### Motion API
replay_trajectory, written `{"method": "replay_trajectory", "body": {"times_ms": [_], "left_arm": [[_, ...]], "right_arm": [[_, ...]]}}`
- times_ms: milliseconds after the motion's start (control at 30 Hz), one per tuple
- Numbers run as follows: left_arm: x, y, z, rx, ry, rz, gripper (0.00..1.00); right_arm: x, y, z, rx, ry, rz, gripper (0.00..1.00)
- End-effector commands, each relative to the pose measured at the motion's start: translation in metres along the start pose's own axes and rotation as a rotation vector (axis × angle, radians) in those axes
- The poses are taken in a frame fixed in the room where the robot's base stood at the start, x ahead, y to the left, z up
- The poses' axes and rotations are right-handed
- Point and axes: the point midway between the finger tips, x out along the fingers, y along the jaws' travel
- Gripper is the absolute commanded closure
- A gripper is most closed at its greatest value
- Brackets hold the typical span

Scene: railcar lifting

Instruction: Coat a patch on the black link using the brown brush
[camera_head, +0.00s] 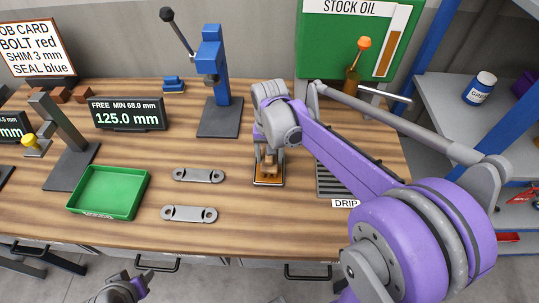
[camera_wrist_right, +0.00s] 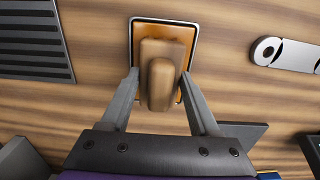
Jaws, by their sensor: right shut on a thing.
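My right gripper (camera_head: 268,160) points down over a small orange tray with a dark rim (camera_head: 268,183). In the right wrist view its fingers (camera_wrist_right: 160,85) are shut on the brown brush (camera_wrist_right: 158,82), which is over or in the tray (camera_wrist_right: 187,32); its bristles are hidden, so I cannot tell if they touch. Two grey links with round ends lie flat left of the tray, one farther back (camera_head: 198,175) and one nearer (camera_head: 189,214). Neither looks clearly black. My left gripper (camera_head: 140,284) is low at the bottom left, off the bench; its fingers are unclear.
A green tray (camera_head: 108,217) lies at the left of the bench. A blue press (camera_head: 212,75) and a display reading 125.0 mm (camera_head: 128,113) stand behind. A slatted drip grate (camera_head: 329,182) is right of the orange tray. Bare wood lies between the links and the orange tray.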

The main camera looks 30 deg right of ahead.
Motion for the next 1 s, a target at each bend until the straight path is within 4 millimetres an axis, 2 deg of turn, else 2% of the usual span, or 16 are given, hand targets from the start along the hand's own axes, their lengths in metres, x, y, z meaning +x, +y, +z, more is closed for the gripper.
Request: {"method": "replay_trajectory", "body": {"times_ms": [733,1000], "left_arm": [[-0.031,0.000,-0.039,0.000,0.039,0.000,0.50],[-0.032,0.000,-0.042,0.000,0.041,0.000,0.50]], "right_arm": [[-0.064,-0.001,-0.002,0.000,0.004,-0.002,0.83],[-0.068,0.000,-0.001,0.000,0.002,0.000,0.83]]}}
